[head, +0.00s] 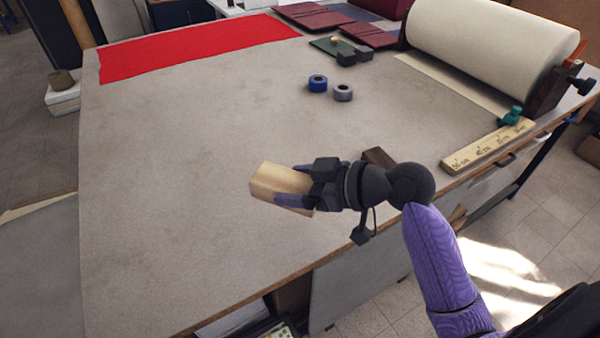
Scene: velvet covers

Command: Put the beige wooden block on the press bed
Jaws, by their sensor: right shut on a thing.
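My right gripper (292,185) is shut on the beige wooden block (264,181), with one finger along each long side. The block's left end sticks out past the fingertips. The gripper is over the front right part of the grey table (180,180); I cannot tell how high the block is above it. I cannot make out a press bed in this view. My left gripper is not in view.
A dark brown piece (378,156) lies partly hidden behind my right gripper. A blue roll (317,83) and a grey roll (343,93) sit beyond. A wooden ruler (485,149) and large cream roll (490,45) are right; red cloth (190,50) is back left.

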